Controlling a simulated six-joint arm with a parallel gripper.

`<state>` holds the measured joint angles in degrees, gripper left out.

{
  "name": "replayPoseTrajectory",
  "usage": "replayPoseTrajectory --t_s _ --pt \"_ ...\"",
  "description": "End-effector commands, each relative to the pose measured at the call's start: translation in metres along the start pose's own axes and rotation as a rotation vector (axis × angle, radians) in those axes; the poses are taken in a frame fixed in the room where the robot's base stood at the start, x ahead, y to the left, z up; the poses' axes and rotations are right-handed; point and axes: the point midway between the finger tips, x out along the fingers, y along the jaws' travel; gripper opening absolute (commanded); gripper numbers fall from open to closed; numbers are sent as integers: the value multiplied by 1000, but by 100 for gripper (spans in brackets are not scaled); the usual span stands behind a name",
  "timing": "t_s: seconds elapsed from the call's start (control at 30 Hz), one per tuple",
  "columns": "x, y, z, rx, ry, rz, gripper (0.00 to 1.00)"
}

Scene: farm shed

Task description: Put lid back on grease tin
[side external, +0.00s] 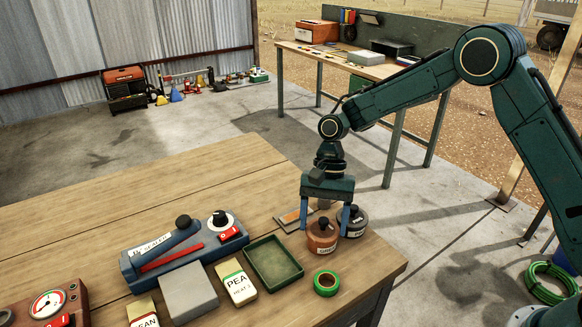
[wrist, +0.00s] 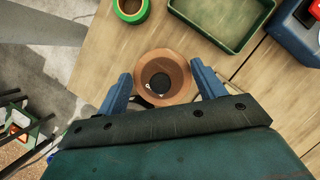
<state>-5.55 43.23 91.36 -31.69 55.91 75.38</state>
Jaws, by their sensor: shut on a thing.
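A round copper-brown tin (side external: 322,241) with a pale label stands near the table's right corner, a dark knob above its top. In the wrist view the round brown piece (wrist: 165,66) shows a dark round centre between my fingers. My gripper (side external: 325,228) points down, its blue fingers on either side of the brown piece, shut on it. I cannot tell whether the fingers bear on a lid or on the tin's body, or how the lid sits.
A dark grey knobbed tin (side external: 353,224) stands close behind, right of the brown one. A green tape roll (side external: 326,283), a green tray (side external: 273,261) and a PEA box (side external: 237,283) lie to the front and left. A flat orange-and-grey tool (side external: 290,219) lies behind.

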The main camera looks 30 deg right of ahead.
Motion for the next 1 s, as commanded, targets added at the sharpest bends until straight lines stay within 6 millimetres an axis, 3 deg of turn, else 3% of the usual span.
replayPoseTrajectory --t_s 0.27,0.3,0.4,0.6,0.63,1.0 --pt "0 0 0 0 0 0 47" --pt "0 0 0 0 0 0 77" --pt "0 0 0 0 0 0 94" --pt "0 0 0 0 0 0 94" --pt "0 0 0 0 0 0 100" --pt "-2 0 1 0 0 0 100"
